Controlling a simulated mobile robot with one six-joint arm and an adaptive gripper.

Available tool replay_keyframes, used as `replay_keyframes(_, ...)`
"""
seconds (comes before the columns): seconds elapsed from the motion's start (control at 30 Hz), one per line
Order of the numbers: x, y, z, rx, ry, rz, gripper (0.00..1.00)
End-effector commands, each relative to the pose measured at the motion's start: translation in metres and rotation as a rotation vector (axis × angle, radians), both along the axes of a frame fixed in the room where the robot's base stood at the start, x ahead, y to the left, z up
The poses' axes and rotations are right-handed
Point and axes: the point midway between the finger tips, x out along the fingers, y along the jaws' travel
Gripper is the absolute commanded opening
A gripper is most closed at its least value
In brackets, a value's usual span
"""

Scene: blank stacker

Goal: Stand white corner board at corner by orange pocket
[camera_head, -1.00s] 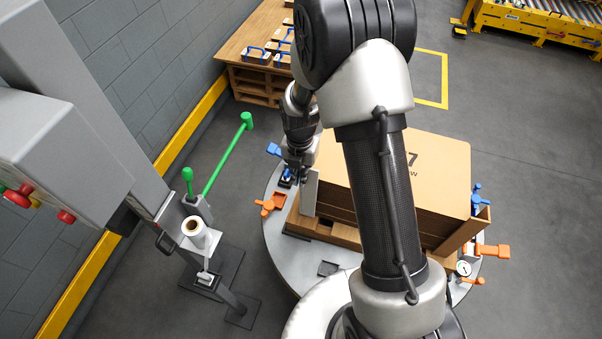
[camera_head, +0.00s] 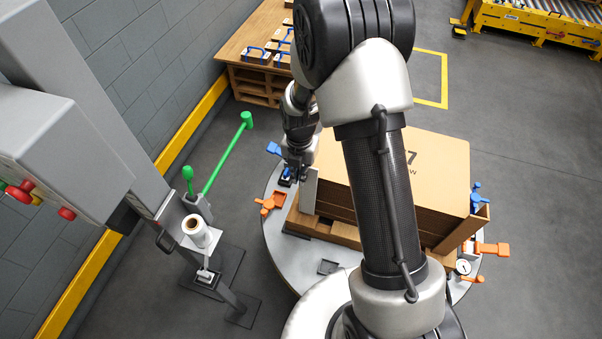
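The white corner board (camera_head: 309,191) stands upright against the near left corner of the stack of brown boxes (camera_head: 400,160). The orange pocket (camera_head: 271,203) is on the round turntable (camera_head: 283,236), just left of that corner. My gripper (camera_head: 288,181) is left of the board's top, beside a small blue part (camera_head: 287,172), and seems apart from the board. Its fingers are small and dark here, so I cannot tell whether they are open. My arm hides part of the stack's front.
A blue clamp (camera_head: 273,149) is behind my gripper, and a blue fitting (camera_head: 476,198) and orange handle (camera_head: 493,249) are at the right. A green lever (camera_head: 228,153) and a post with a white roll (camera_head: 200,232) stand left. A wooden table (camera_head: 244,47) is behind.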

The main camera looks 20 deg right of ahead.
Motion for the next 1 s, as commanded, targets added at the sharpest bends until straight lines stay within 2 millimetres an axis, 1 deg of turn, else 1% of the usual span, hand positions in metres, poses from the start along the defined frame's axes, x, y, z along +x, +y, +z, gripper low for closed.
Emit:
replay_keyframes(0.03,-0.0120,0.0001,-0.0210,0.000,0.031,0.001,0.00)
replay_keyframes(0.8,-0.0118,0.0003,-0.0270,0.001,0.031,0.002,0.00)
replay_keyframes(0.83,-0.0118,0.0003,-0.0270,0.001,0.031,0.002,0.05)
replay_keyframes(1.0,-0.0116,0.0005,-0.0272,0.001,0.030,0.003,0.17)
